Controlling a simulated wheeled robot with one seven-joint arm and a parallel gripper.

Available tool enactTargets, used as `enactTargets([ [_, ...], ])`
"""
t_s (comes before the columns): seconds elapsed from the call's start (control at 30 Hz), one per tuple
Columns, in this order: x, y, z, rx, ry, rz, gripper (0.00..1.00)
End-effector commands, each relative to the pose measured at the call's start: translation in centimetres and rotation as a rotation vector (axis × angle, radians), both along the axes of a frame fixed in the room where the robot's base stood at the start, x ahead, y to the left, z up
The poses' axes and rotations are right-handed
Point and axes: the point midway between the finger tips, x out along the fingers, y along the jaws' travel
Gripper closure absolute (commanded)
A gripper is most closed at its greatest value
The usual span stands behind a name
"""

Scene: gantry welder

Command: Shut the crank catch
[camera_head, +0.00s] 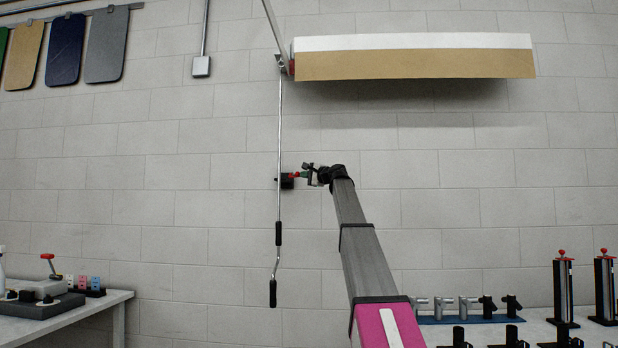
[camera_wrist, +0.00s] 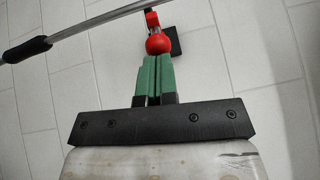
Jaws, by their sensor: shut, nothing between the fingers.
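The crank catch is a black block (camera_head: 287,181) on the wall with a red lever and round red knob. In the wrist view its black block (camera_wrist: 174,41) sits behind the red knob (camera_wrist: 158,43), and the red lever reaches up to the rod. The crank rod (camera_head: 280,130) hangs nearly upright along the wall and passes at the catch; it also crosses the wrist view (camera_wrist: 95,22). My gripper (camera_wrist: 157,58) has green fingers, shut and empty, with the tips right at the knob. I cannot tell whether they touch. In the head view my gripper (camera_head: 303,175) is right of the catch.
The crank has black grips (camera_head: 278,233) and a bent lower end. A rolled awning (camera_head: 415,58) juts from the wall above my arm. A table with fixtures (camera_head: 45,300) stands lower left; a bench with clamps and tools (camera_head: 540,325) is lower right. The wall between is bare.

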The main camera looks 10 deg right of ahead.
Motion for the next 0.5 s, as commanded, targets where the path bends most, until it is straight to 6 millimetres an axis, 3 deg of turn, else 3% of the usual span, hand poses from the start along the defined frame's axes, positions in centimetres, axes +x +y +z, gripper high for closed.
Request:
enactTargets([
  [0.13, -0.9, 1.7, -0.1, 0.0, -0.002, -0.115, 1.0],
  [0.5, -1.2, 3.9, 0.0, -0.001, -0.002, -0.301, 1.0],
])
